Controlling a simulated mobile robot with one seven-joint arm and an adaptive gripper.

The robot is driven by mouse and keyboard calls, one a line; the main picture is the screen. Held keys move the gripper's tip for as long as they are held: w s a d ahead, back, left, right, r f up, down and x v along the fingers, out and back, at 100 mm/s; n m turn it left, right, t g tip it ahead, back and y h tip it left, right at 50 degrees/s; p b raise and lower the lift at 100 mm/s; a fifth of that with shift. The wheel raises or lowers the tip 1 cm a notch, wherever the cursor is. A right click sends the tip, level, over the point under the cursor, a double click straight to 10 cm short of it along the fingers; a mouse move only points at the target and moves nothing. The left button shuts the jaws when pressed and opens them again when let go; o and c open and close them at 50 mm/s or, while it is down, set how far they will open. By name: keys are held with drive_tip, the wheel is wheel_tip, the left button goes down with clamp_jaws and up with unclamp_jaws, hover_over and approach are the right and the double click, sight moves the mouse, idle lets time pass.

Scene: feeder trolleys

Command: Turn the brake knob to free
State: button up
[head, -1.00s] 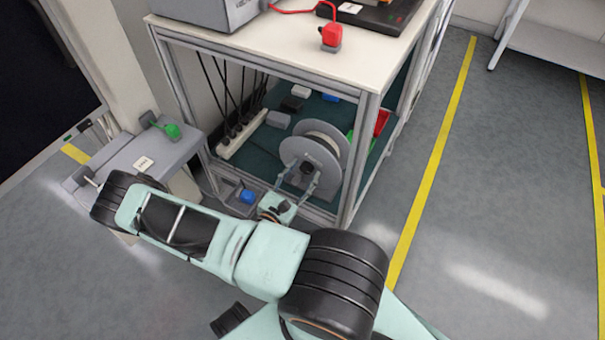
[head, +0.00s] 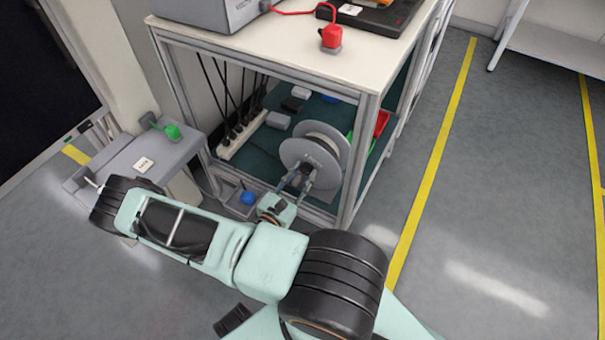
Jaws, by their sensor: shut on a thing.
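A grey reel (head: 330,140) with a large round flange stands on the lower shelf of the trolley (head: 352,200), at its front right corner. The brake knob (head: 306,169) is a small dark piece at the middle of the flange, partly hidden by my fingers. My gripper (head: 300,179) reaches up to the flange from below, its two grey fingers shut on the knob. The knob's exact angle and any brake marks are too small to read.
A blue knob (head: 247,198) sits in a grey tray left of my gripper. A low grey stand (head: 125,168) with a green knob (head: 172,131) is at left. The floor at right is clear.

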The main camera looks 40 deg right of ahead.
sight(308, 143)
drive_tip(key=n, duration=0.4)
drive_tip(key=shift+w, duration=0.1)
drive_tip(key=n, duration=0.5)
drive_tip(key=shift+a+p, duration=0.1)
drive_tip(key=shift+p, duration=0.25)
drive_tip(key=n, duration=0.4)
drive_tip(key=shift+w+f, duration=0.1)
drive_tip(key=shift+f, duration=0.05)
drive_tip(key=shift+n, duration=1.8)
drive_tip(key=o, duration=1.2)
drive_tip(key=shift+c, duration=0.2)
wheel_tip(308, 143, up, 10)
drive_tip(key=shift+r, duration=0.1)
